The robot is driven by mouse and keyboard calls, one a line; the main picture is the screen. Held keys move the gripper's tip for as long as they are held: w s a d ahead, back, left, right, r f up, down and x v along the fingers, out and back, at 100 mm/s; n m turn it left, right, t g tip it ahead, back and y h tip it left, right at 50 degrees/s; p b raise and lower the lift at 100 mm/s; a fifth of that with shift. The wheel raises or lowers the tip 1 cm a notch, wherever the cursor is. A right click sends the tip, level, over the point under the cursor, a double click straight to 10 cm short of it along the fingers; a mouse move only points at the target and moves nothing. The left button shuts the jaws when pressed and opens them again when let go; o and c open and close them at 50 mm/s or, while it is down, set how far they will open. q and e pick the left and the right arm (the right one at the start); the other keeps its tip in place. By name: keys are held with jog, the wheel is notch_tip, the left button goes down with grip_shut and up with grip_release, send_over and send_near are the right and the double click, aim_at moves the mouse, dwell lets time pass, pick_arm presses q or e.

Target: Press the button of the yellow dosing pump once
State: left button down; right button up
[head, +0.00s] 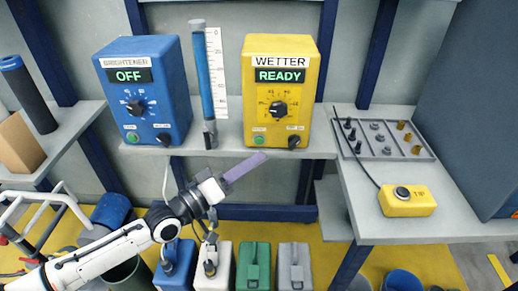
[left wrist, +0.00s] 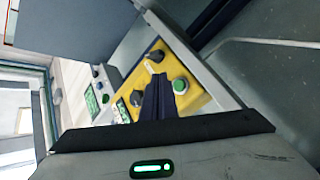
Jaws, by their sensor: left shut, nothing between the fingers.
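The yellow dosing pump (head: 280,90), labelled WETTER, stands on the shelf with its display reading READY. Its round green button (head: 259,140) is at the lower left of its front, below a black dial (head: 278,108). My left gripper (head: 264,156) is shut and empty, its purple fingers just below and in front of the button; I cannot tell whether they touch it. In the left wrist view the closed fingers (left wrist: 159,80) point at the yellow pump front (left wrist: 200,98), with the green button (left wrist: 181,86) just right of the tips. My right gripper is not in view.
A blue pump (head: 145,85), labelled BRIGHTENER and reading OFF, stands left of the yellow one. A measuring tube (head: 203,80) stands between them. A yellow box with a round button (head: 407,200) sits on the right shelf before a parts tray (head: 380,135).

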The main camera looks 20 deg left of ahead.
aim_at(259, 140)
pick_arm(q)
jog(key=w, duration=0.1)
jog(key=w+b, duration=0.1)
jog(key=shift+w+a, duration=0.3)
jog(key=shift+a, duration=0.1)
dwell(0.4)
dwell(0.5)
dwell(0.8)
jog(key=shift+b, duration=0.3)
jog(key=shift+w+a, duration=0.1)
jog(key=shift+w, duration=0.25)
jog(key=shift+w+b, duration=0.1)
jog(key=shift+b, duration=0.2)
